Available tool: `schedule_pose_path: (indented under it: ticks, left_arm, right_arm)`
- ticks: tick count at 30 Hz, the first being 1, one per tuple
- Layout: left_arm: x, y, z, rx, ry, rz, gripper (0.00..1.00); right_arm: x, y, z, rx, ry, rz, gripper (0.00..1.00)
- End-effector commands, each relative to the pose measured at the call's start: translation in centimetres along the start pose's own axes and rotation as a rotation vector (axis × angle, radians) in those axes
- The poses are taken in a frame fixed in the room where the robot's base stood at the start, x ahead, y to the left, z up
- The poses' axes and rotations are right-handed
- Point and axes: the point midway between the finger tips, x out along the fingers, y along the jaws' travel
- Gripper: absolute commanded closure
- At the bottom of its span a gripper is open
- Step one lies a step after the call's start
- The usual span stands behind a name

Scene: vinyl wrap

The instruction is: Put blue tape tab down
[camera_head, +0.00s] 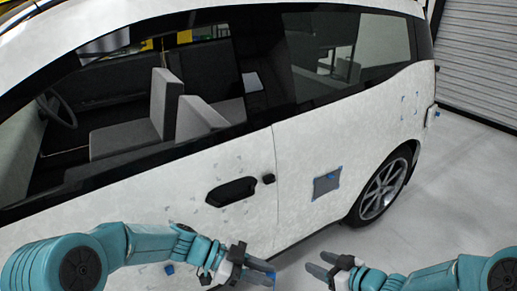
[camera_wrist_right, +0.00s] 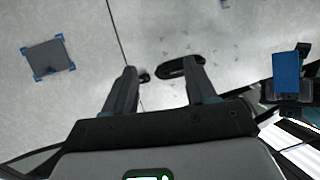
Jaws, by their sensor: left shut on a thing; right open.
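My left gripper (camera_head: 257,273) is shut on a blue tape tab (camera_head: 270,277) low in front of the white car's side. In the right wrist view the blue tape tab (camera_wrist_right: 286,72) shows as an upright blue rectangle at the right, with dark left gripper parts (camera_wrist_right: 290,100) around its lower end. My right gripper (camera_head: 318,268) is open and empty, to the right of the left one. Its two fingers show apart in the right wrist view (camera_wrist_right: 163,75). A grey patch (camera_head: 327,184) with blue tape at its corners is on the car's side; it also shows in the wrist view (camera_wrist_right: 48,58).
The white car (camera_head: 300,150) fills most of the head view. A dark door handle (camera_head: 232,191) is left of the patch, the rear wheel (camera_head: 383,190) right of it. Grey floor (camera_head: 455,185) is clear at right.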

Motion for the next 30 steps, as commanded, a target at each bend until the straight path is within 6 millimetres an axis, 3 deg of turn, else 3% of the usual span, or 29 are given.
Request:
schedule_pose_path:
  ticks: [6, 13, 20, 27, 30]
  left_arm:
    - [0.0, 0.0, 0.0, 0.0, 0.0, 0.0, 1.0]
    - [0.0, 0.0, 0.0, 0.0, 0.0, 0.0, 1.0]
    - [0.0, 0.0, 0.0, 0.0, 0.0, 0.0, 1.0]
    - [0.0, 0.0, 0.0, 0.0, 0.0, 0.0, 1.0]
    - [0.0, 0.0, 0.0, 0.0, 0.0, 0.0, 1.0]
  right_arm:
    - [-1.0, -0.4, -3.7, -0.174, 0.09, -0.122, 0.44]
    - [-2.6, -1.8, -5.9, -0.34, 0.13, -0.282, 0.44]
    - [-4.5, -3.8, -5.9, -0.466, 0.107, -0.477, 0.44]
    - [-7.3, -6.7, -4.0, -0.453, 0.013, -0.728, 0.44]
    - [-5.8, -8.2, -3.7, -0.428, 0.005, -0.737, 0.44]
